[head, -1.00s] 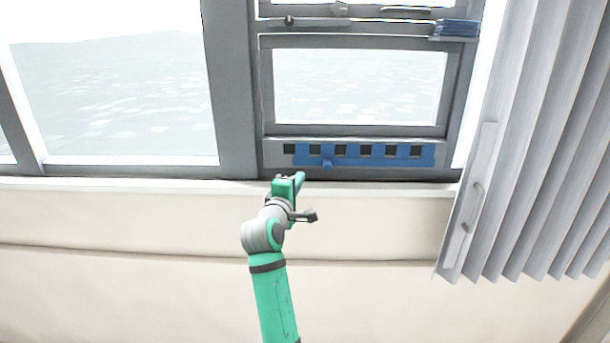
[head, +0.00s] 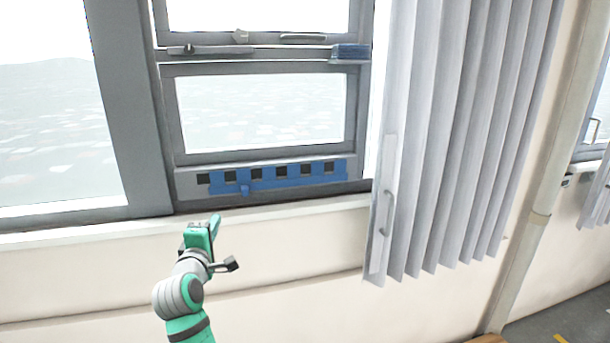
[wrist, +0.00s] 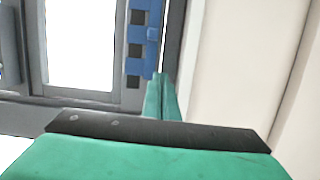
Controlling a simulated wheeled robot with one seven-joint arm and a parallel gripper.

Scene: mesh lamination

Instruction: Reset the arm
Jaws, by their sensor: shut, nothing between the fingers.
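My gripper (head: 215,224) is green and shut, with nothing between its fingers. In the head view it points up toward the window, in front of the wall just below the sill. In the wrist view its closed fingers (wrist: 161,97) show in the middle, beyond a dark bar and the green gripper body. A blue strip with several dark squares (head: 280,174) lies along the bottom rail of the window frame. It sits above and to the right of the gripper, apart from it in the head view. The strip also shows in the wrist view (wrist: 153,48).
The window frame (head: 140,100) and sill (head: 290,212) stand ahead of the arm. A grey pleated blind (head: 460,130) hangs to the right, with a handle at its near edge. A pipe (head: 535,215) runs down the wall farther right. The cream wall below the sill is clear.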

